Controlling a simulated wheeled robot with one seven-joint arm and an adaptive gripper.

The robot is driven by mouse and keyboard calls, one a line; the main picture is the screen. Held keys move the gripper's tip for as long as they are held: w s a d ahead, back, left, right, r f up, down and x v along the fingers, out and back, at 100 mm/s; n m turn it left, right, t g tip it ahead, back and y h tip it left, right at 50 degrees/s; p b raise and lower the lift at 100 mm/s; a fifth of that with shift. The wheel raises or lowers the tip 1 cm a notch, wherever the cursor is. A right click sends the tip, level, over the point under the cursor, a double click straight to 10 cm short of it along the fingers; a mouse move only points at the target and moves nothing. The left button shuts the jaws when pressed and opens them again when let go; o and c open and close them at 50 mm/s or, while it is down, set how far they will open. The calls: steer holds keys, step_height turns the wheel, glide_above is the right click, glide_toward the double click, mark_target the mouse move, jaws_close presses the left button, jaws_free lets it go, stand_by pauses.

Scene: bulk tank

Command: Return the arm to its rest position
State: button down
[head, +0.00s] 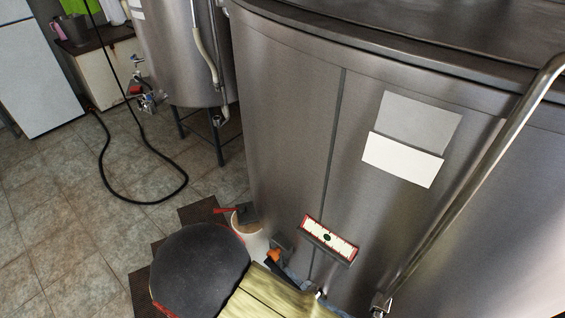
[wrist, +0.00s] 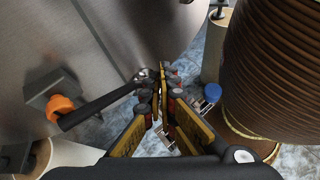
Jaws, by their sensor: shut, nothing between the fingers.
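My gripper (wrist: 160,85) shows in the wrist view, its yellow and dark fingers together with nothing between them. In the head view, an orange piece (head: 273,256) shows low at the tank's front. My gripper is not clearly visible in the head view.
The large steel tank (head: 290,110) fills the right, with a pipe rail (head: 480,180) and a red-framed gauge (head: 328,238). A white bucket (head: 250,243) stands at its base. A black hose (head: 150,201) loops over the open tiled floor. A brown ribbed cylinder (wrist: 275,70) stands right of my fingers.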

steer(key=d+r+m+g+y, duration=0.25)
steer(key=r+m+y, duration=0.35)
steer(key=r, duration=0.4)
steer(key=d+r+m+g+y, duration=0.1)
steer(key=d+r+m+y, duration=0.35)
steer(key=r+m, duration=0.4)
steer(key=d+r+m+t, duration=0.5)
steer(key=d+r, duration=0.6)
steer(key=r, duration=0.4)
steer(key=shift+s+d+t+y, duration=0.25)
steer(key=shift+s+t+y, duration=0.2)
